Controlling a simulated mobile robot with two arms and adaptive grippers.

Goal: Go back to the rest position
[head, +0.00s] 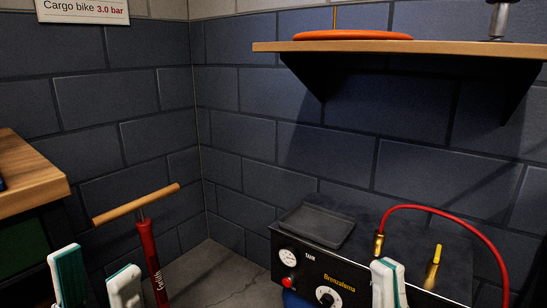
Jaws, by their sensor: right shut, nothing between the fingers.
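My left gripper (95,262) is at the bottom left of the head view. Its two white and teal fingers point up and stand apart, with nothing seen between them. My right gripper (386,268) is at the bottom right, in front of the black compressor box (400,245). Its fingers are together and empty. The lower parts of both grippers are cut off by the bottom edge.
A red pump (149,250) with a wooden handle stands right of my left gripper. The box carries a gauge (288,256), a grey tray (317,227) and a red hose (440,210). A wooden shelf (430,49) overhangs it. A wooden top (35,175) juts in left.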

